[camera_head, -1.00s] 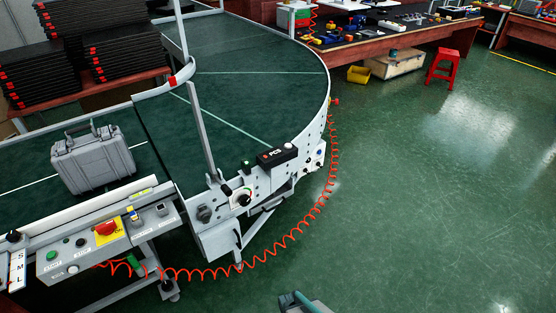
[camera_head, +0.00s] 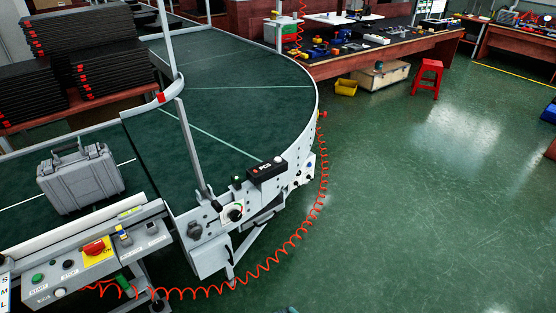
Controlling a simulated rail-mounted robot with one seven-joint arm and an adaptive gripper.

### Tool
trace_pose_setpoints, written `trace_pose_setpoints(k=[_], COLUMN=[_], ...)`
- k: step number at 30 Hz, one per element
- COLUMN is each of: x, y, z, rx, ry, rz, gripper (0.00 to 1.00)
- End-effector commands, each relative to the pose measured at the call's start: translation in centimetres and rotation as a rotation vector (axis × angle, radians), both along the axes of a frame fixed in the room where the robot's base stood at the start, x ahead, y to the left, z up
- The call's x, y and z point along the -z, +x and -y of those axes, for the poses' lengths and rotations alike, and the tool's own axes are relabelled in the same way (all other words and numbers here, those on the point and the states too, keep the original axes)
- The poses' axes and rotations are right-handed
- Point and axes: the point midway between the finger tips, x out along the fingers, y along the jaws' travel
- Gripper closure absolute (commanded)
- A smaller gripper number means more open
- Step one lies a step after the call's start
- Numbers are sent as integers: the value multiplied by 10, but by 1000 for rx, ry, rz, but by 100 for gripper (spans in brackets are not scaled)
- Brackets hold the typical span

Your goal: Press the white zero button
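A white button (camera_head: 59,292) sits at the lower front of the grey control panel (camera_head: 85,272) in the lower left. Its small label beside it is too blurred to read surely. A green button (camera_head: 37,279) and a black button (camera_head: 68,264) are above it on the same panel. My gripper is not in view; only a sliver of a grey-teal part shows at the bottom edge.
A grey case (camera_head: 80,180) stands on the conveyor (camera_head: 225,90) behind the panel. A coiled red hose (camera_head: 290,243) hangs along the conveyor's front edge down to the floor. The green floor (camera_head: 430,210) to the right is clear. A red stool (camera_head: 427,77) stands farther back.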

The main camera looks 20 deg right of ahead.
Motion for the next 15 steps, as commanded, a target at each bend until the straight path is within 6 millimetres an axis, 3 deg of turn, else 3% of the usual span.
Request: trace_pose_setpoints(k=[1,5,15], x=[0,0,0], y=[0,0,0], z=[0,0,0], rx=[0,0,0], ry=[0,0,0], rz=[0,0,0], gripper=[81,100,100])
